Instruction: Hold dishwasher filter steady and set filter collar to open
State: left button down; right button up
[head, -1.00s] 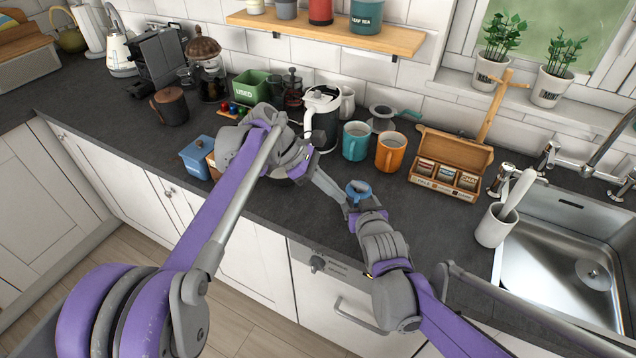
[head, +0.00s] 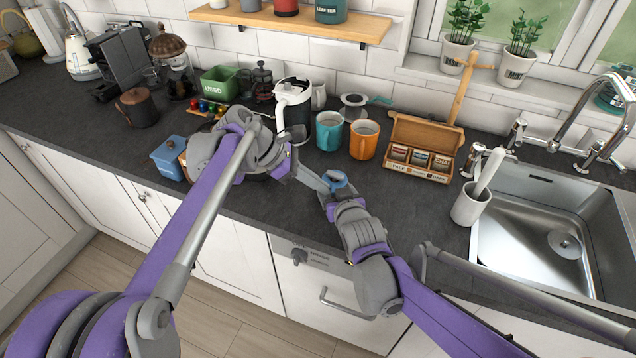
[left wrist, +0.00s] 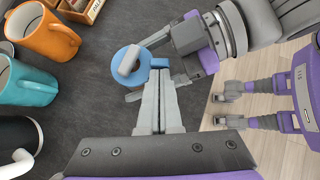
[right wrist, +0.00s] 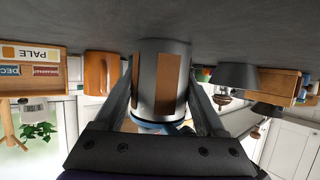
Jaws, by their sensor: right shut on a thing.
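The dishwasher filter is a grey cylinder with brown panels (right wrist: 160,80), upright above the worktop in the right wrist view. Its blue collar (head: 335,180) is on top; the left wrist view shows the collar (left wrist: 130,78) with a pale bar across it. My right gripper (head: 332,196) is shut on the filter, with one finger on each side of the cylinder (right wrist: 160,112). My left gripper (left wrist: 164,78) has its fingers together, tips close beside the collar's blue tab. I cannot tell whether they touch it. Any collar marking is not readable.
A teal mug (head: 328,132) and an orange mug (head: 364,140) stand behind the filter. A wooden tea box (head: 422,150) is to the right, with a white utensil pot (head: 470,204) by the sink (head: 530,225).

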pick_arm(q)
jog(key=shift+s+d+n+t+y, duration=0.2)
jog(key=shift+d+n+t+y, duration=0.2)
jog(key=shift+n+t, duration=0.65)
jog(key=shift+s+d+n+t+y, duration=0.3)
jog(key=shift+n+t, duration=0.4)
jog(key=shift+n, duration=0.7)
jog(key=shift+s+d+n+t+y, duration=0.1)
jog(key=shift+d+n+t+y, duration=0.35)
jog(key=shift+n+t, duration=0.6)
jog(key=shift+a, duration=0.1)
jog(key=shift+w, duration=0.1)
